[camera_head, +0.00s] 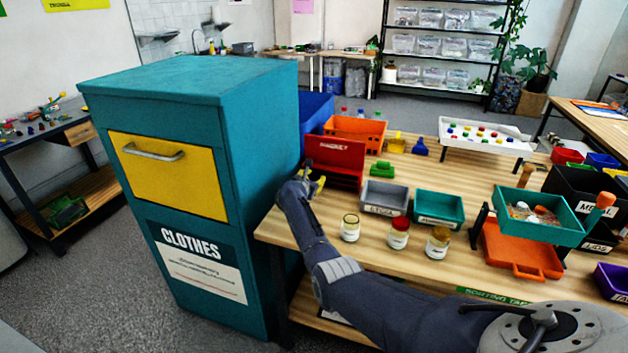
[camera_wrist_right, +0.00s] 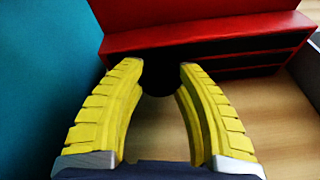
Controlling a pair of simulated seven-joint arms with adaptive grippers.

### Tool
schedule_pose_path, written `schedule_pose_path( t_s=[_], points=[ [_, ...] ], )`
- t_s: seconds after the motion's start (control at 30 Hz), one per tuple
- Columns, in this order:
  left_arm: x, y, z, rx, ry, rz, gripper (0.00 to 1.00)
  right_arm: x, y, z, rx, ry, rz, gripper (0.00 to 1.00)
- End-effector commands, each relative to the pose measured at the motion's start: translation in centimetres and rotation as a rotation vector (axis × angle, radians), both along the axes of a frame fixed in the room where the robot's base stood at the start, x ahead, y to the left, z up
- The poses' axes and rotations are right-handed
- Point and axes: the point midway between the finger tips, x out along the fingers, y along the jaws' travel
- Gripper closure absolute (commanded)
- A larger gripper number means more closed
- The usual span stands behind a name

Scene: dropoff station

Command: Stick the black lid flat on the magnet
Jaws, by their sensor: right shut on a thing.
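The red magnet stand (camera_head: 336,158) is on the sorting table beside the teal clothes bin. In the right wrist view the red magnet stand (camera_wrist_right: 205,24) fills the top, with a dark band along its lower part. My right gripper (camera_head: 318,184) is just in front of the stand. In the right wrist view its yellow fingers (camera_wrist_right: 158,67) are shut on the black lid (camera_wrist_right: 160,82), a dark round shape between the fingertips. The lid is close to the stand's dark band; whether they touch, I cannot tell. The head view hides the lid. My left gripper is not in view.
The teal clothes bin (camera_head: 190,180) stands close at the left of my right arm. A grey tray (camera_head: 384,197) and a green tray (camera_head: 439,209) are right of the stand. Three small jars (camera_head: 398,233) stand nearer the table's front edge. An orange bin (camera_head: 356,131) is behind.

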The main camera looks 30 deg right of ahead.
Motion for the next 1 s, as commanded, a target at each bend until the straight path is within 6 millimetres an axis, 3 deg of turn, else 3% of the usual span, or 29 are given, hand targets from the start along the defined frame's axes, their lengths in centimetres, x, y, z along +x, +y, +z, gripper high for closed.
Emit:
schedule_pose_path(
  t_s=[0.37, 0.4, 0.6, 1.0],
  points=[
    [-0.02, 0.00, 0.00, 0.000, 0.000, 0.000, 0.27, 0.00, 0.07, -0.05, 0.001, 0.001, 0.000, 0.77],
    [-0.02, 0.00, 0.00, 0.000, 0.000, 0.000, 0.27, 0.00, 0.07, -0.05, 0.001, 0.001, 0.000, 0.62],
    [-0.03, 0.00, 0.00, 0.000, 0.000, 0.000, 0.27, 0.01, 0.05, -0.02, 0.001, 0.001, 0.000, 0.39],
    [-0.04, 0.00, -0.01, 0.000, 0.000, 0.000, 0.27, 0.00, 0.02, 0.00, 0.000, 0.000, 0.000, 0.39]
  ],
)
